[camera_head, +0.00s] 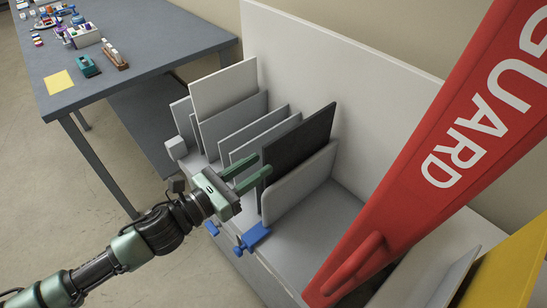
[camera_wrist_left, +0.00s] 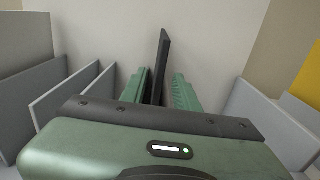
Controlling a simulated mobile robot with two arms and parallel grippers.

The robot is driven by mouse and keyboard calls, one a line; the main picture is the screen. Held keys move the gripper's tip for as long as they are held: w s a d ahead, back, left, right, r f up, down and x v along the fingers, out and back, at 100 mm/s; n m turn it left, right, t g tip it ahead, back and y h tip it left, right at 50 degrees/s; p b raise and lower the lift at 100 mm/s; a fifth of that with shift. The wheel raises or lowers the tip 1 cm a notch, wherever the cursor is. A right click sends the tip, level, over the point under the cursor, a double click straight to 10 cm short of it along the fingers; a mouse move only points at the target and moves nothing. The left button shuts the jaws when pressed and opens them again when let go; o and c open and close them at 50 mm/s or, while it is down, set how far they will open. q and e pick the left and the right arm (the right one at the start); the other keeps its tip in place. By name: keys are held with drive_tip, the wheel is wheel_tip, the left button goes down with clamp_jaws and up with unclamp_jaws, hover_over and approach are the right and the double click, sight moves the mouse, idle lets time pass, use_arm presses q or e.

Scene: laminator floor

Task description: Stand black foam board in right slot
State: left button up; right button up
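The black foam board (camera_head: 300,142) stands upright in the white rack, just left of a light grey rounded divider (camera_head: 302,186). My left gripper (camera_head: 264,164) reaches the board's near edge from the front. In the left wrist view the black board (camera_wrist_left: 162,60) stands between the two fingers of my left gripper (camera_wrist_left: 162,76). Narrow gaps show on both sides of it, so the gripper looks open around the board. The board's lower part is partly hidden by the gripper. My right gripper is not in view.
Several grey and white panels (camera_head: 224,90) stand left of the black board. Blue clamps (camera_head: 253,238) sit on the rack's front edge. A large red GUARD panel (camera_head: 425,150) blocks the right side. A grey table (camera_head: 150,40) with small items stands at the back left.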

use_arm(q)
drive_tip(key=shift+v, duration=1.15)
